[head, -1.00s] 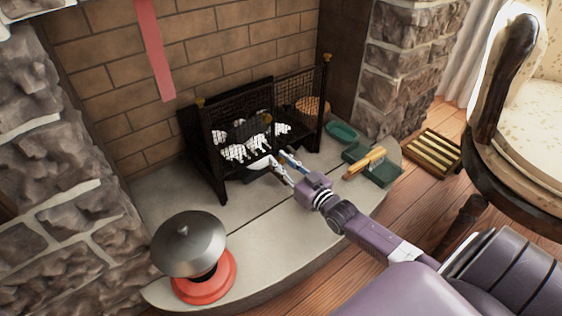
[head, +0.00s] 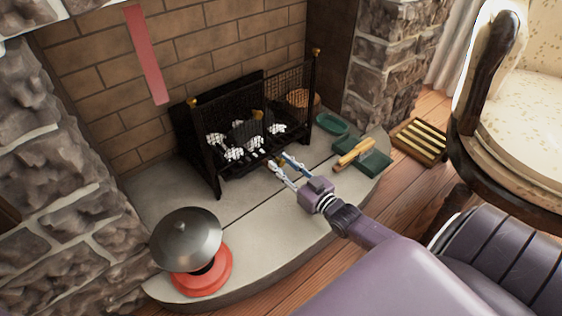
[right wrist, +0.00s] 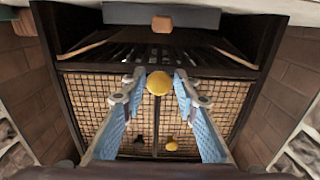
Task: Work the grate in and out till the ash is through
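The black grate (head: 218,165) stands in the fireplace, with mesh at its front and brass knobs on its posts. Several pale lumps (head: 234,155) show behind the mesh. My right gripper (head: 281,163) is low in front of the grate. In the right wrist view its blue fingers (right wrist: 158,88) stand close on both sides of a round yellow knob (right wrist: 158,81), seemingly touching it. Dark bars (right wrist: 150,54) and mesh lie beyond. Ash beneath the bars cannot be made out. My left gripper is not in view.
On the stone hearth (head: 262,222) are a grey dome on a red base (head: 213,277), a green dish (head: 331,124) and a green tray (head: 375,163) with a yellow-brown piece. A slatted wooden box (head: 420,140) and an armchair (head: 510,120) are at the right.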

